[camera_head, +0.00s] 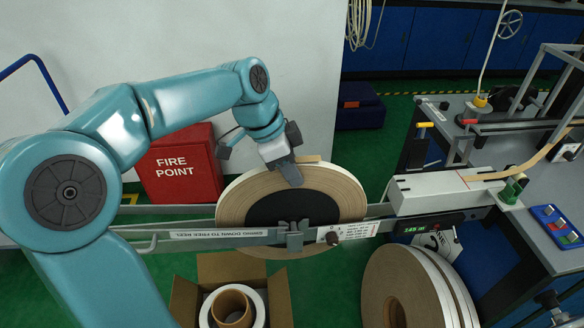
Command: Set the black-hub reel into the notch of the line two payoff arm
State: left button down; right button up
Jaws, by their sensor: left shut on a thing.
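The black-hub reel (240,203) is a wide roll of tan tape with a dark centre, standing on edge in the middle of the head view. My left gripper (288,172) is shut on its upper rim. The payoff arm (255,233) is a long grey rail running across the front of the reel, with a "free reel" label. A small grey notch bracket (294,238) on it lies in front of the lower hub. The bracket and rail hide part of the hub, so I cannot tell whether it is seated. My right gripper is not in view.
A cardboard box (184,300) with tape rolls stands on the floor below. Large reels (380,283) lean at lower right. A red fire point box (180,170) stands behind my arm. The machine bench (545,230) with a control panel (557,225) is at right.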

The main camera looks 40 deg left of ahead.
pick_arm(q)
jog(key=shift+r, duration=0.1)
jog(key=c, duration=0.9)
grip_release()
jog(key=p+v, duration=0.3)
jog(key=v, duration=1.3)
jog(key=shift+s+r, duration=0.15)
jog(key=shift+s, duration=0.05)
